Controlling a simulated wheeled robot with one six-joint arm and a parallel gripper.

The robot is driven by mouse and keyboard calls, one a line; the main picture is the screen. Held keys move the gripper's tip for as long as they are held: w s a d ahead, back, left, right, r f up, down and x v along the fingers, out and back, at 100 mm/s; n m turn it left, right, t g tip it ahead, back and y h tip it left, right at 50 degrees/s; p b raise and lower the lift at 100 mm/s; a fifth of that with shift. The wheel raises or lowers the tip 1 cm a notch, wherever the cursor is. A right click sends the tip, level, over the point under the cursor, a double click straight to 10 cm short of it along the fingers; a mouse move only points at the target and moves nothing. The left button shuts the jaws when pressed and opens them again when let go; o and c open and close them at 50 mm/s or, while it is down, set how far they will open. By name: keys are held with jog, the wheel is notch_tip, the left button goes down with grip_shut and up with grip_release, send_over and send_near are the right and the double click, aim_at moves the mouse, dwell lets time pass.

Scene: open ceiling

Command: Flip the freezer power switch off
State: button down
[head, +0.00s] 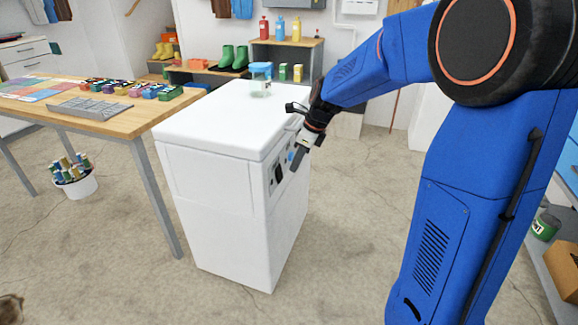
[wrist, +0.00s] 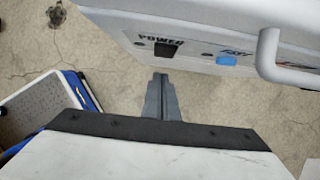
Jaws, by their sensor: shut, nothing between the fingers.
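The white chest freezer (head: 215,190) stands in the middle of the head view with its lid closed. Its control panel is on the right side. In the wrist view the panel shows a black power switch (wrist: 166,50) under the word POWER and a blue switch (wrist: 226,59) marked FAST. The black switch also shows in the head view (head: 278,174). My gripper (head: 296,160) is beside the panel, pointing down, with its fingers shut and empty. In the wrist view the fingertips (wrist: 160,78) appear just below the black switch; I cannot tell whether they touch it.
A white handle (wrist: 270,55) sticks out to the right of the blue switch. A wooden table (head: 125,122) is close on the left. The floor right of the freezer is clear.

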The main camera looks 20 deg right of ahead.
notch_tip(320, 180, up, 10)
jog(key=shift+s+d, duration=0.35)
jog(key=shift+d, duration=0.1)
jog(key=s+d+f+n+t+h, duration=0.1)
jog(key=s+d+f+n, duration=0.1)
jog(key=s+n, duration=1)
jog(key=s+d+f+n+t+h, duration=0.1)
jog(key=s+d+f+n+h, duration=0.1)
jog(key=s+n, duration=1.1)
jog(key=s+f, duration=0.1)
jog(key=s, duration=0.8)
jog(key=shift+f+t, duration=0.3)
jog(key=shift+f, duration=0.05)
